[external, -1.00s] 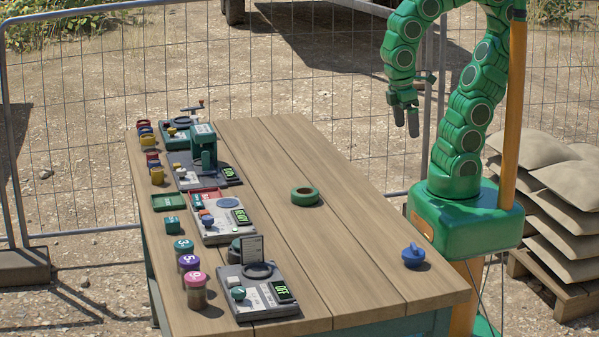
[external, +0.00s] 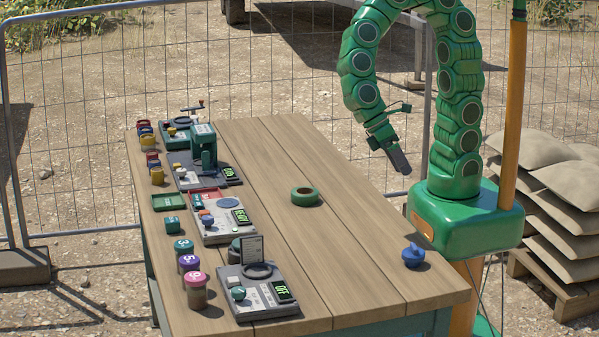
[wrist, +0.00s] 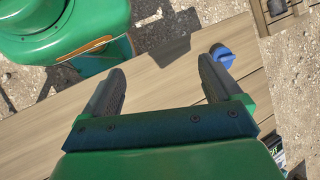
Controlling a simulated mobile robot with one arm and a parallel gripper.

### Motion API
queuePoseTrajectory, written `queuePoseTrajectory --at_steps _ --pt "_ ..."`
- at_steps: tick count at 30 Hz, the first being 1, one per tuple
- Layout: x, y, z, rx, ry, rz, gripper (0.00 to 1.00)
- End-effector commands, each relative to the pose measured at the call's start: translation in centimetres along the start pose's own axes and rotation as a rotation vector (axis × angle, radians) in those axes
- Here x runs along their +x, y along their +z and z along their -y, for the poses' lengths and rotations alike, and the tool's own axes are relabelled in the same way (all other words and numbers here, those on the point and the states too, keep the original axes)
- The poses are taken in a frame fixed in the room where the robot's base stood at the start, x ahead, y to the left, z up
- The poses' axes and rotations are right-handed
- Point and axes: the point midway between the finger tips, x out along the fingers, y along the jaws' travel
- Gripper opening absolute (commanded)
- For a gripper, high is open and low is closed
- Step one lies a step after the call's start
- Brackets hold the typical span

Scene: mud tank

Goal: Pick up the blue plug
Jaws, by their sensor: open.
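The blue plug (external: 413,255) stands on the wooden table near its right front corner, with a knob on top. In the wrist view the plug (wrist: 222,55) shows beyond the tip of the right finger, partly hidden by it. My gripper (external: 389,160) is open and empty, in the air above the table's right edge, higher than the plug and farther back. In the wrist view my gripper (wrist: 160,75) has its two fingers wide apart with only table and ground between them.
Several devices, including one with an OFF display (external: 262,292), and several lidded jars (external: 196,291) line the left side. My green base stands at the table's right edge. The table between the ring and plug is clear.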

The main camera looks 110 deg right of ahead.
Motion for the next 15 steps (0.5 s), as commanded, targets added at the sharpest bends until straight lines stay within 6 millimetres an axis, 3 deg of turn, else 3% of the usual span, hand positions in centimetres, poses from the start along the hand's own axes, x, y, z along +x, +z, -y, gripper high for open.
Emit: queuePoseTrajectory --at_steps 15 --pt "4.5 -4.6 6.2 0.228 -0.182 0.221 0.92"
